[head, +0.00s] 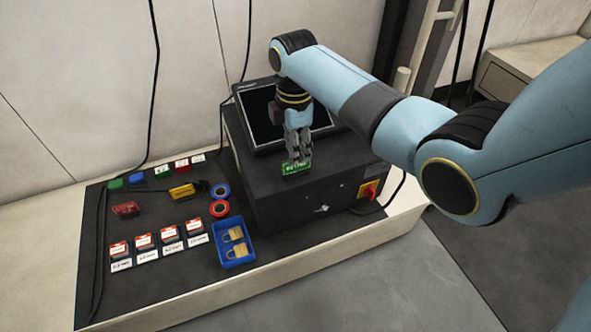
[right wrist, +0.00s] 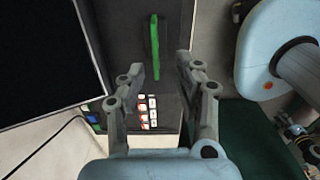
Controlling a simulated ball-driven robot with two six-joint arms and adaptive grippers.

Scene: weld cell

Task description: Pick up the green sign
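The green sign (head: 296,167) with white lettering is at the front upper edge of the black box (head: 262,203), just below my right gripper (head: 298,150). In the right wrist view the sign (right wrist: 155,48) shows as a thin green strip, seen nearly edge-on. In that view my right gripper (right wrist: 161,66) has its two fingers apart, with a gap between them and nothing clamped. The near end of the strip lies in line with that gap, closer to the left finger. I cannot tell how far below the fingertips it is. My left gripper is not in view.
A dark screen (head: 262,118) stands on the box behind the gripper. A red and yellow switch (head: 369,190) and a key (head: 321,209) are on the box front. A blue tray (head: 236,254) with padlocks, tape rolls (head: 219,208) and several labelled items lie on the dark mat at left.

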